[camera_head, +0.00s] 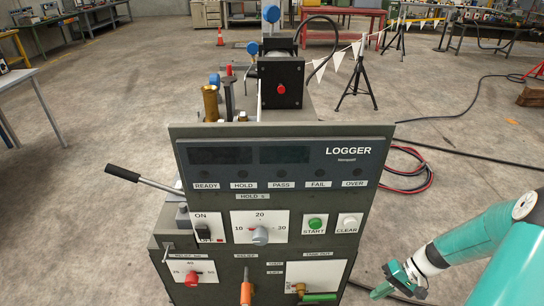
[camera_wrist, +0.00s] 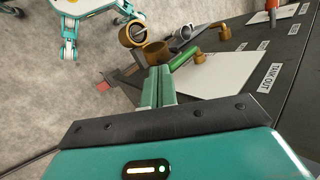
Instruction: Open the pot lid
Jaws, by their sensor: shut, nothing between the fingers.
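No plainly marked pot lid shows. In the wrist view a brass cup (camera_wrist: 157,53) stands just beyond my fingertips, with a round brass-rimmed piece (camera_wrist: 132,35) tilted beside it. This may be the pot and its lid, but I cannot tell for certain. My gripper (camera_wrist: 159,72) has its two green fingers together with nothing between them. Its tips overlap the near side of the cup in the picture, and I cannot tell if they touch. In the head view my gripper (camera_head: 386,289) is low, right of the panel. The pot is not discernible there.
The LOGGER panel (camera_head: 283,165) fills the middle of the head view. A green handle (camera_wrist: 184,58) and brass elbow (camera_wrist: 201,58) lie close right of my fingers, near the TANK OUT label (camera_wrist: 271,76). Cables (camera_head: 410,170) lie on the floor at right.

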